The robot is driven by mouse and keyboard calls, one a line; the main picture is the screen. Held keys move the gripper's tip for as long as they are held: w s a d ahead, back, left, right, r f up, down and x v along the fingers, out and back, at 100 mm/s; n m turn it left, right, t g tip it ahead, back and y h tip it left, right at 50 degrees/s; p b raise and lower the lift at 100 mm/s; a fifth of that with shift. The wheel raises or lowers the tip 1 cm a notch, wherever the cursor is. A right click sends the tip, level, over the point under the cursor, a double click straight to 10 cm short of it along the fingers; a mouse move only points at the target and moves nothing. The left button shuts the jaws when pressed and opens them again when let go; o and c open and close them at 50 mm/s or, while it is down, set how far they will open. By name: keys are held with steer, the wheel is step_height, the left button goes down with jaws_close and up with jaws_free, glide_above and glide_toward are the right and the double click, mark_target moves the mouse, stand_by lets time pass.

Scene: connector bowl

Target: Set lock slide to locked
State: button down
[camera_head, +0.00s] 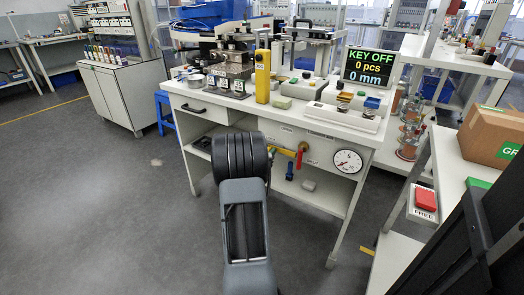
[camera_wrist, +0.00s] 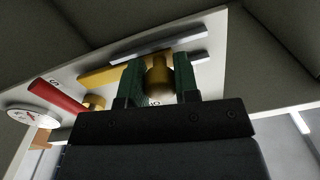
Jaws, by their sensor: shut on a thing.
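In the wrist view, my gripper (camera_wrist: 159,72) has its two green fingers on either side of a round brass-coloured knob (camera_wrist: 158,80) and is shut on it. The knob stands out from the white front panel and appears to be the lock slide's knob. A grey bar (camera_wrist: 158,45) runs across the panel behind it. The slide's position cannot be read, and a label beside the knob is mostly covered by my gripper. In the head view, my arm hides the gripper and the knob against the bench front.
A red lever (camera_head: 300,158) on a yellow pipe (camera_head: 286,152) is close to the right of my arm, with a round gauge (camera_head: 347,162) further right. The lever (camera_wrist: 55,96) also shows in the wrist view. The bench (camera_head: 335,135) has a display (camera_head: 369,67) reading KEY OFF.

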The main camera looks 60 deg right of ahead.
steer(key=shift+s, duration=0.45)
steer(key=c, duration=0.8)
jaws_free()
steer(key=shift+s, duration=0.1)
steer(key=shift+c, duration=0.2)
steer(key=shift+a, duration=0.1)
steer(key=shift+a, duration=0.35)
steer(key=a+p, duration=0.3)
steer(key=a, duration=1)
steer(key=shift+d, duration=0.1)
